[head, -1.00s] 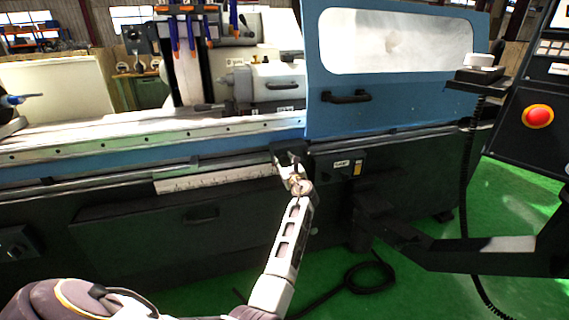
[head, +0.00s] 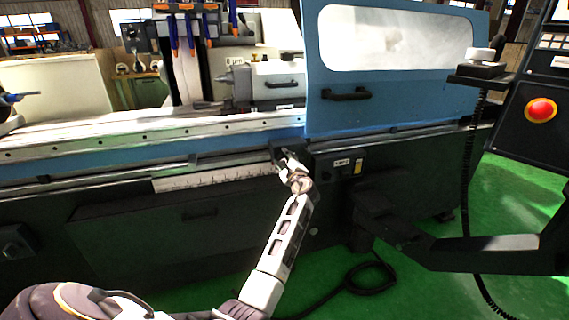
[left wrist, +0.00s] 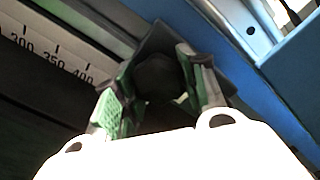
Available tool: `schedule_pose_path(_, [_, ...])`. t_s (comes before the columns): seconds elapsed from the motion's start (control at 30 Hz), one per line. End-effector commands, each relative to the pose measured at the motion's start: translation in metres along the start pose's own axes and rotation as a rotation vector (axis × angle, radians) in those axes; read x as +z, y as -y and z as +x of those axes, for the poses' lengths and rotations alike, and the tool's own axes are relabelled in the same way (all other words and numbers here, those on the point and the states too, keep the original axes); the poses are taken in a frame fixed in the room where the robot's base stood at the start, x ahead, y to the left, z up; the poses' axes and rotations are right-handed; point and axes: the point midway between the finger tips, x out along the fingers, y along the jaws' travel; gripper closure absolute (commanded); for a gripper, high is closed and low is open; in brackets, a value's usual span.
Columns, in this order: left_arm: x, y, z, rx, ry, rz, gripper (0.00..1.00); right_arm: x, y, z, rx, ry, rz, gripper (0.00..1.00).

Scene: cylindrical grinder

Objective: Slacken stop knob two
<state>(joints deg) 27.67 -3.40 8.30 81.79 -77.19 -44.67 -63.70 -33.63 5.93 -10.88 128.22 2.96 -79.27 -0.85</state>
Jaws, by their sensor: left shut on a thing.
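My left gripper (head: 287,160) is at the dark stop block (head: 275,150) on the front rail of the grinder, at the right end of the scale. In the left wrist view its two green-padded fingers (left wrist: 160,90) are shut around a round dark knob (left wrist: 155,74) on the block. The black block (left wrist: 165,38) shows behind the knob. I take this knob for stop knob two; no label on it shows. In the head view the gripper mostly hides the knob. My right gripper is not in view.
A white scale (head: 215,178) runs along the rail left of the gripper. A small labelled box (head: 340,163) is just to its right. The blue door (head: 390,95) stands above. A control panel with a red button (head: 540,110) is at the right.

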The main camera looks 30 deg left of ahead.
Motion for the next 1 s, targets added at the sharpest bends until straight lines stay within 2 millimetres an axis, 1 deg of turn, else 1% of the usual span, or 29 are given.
schedule_pose_path(0.1, [-0.001, -0.002, 0.0, 0.001, 0.001, -0.101, 0.83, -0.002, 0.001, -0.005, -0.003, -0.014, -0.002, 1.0])
schedule_pose_path(0.2, [-0.001, -0.002, 0.0, 0.0, 0.001, -0.187, 0.83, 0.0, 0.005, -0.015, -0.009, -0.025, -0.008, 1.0])
schedule_pose_path(0.3, [-0.001, -0.002, 0.0, 0.001, 0.0, -0.264, 0.83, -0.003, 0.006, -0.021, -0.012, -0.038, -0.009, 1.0])
schedule_pose_path(0.67, [-0.001, -0.001, 0.0, 0.003, 0.001, -0.468, 0.83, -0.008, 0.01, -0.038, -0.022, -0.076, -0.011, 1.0])
schedule_pose_path(1.0, [-0.001, -0.001, 0.0, 0.003, 0.001, -0.66, 0.83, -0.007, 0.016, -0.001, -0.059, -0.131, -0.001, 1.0])
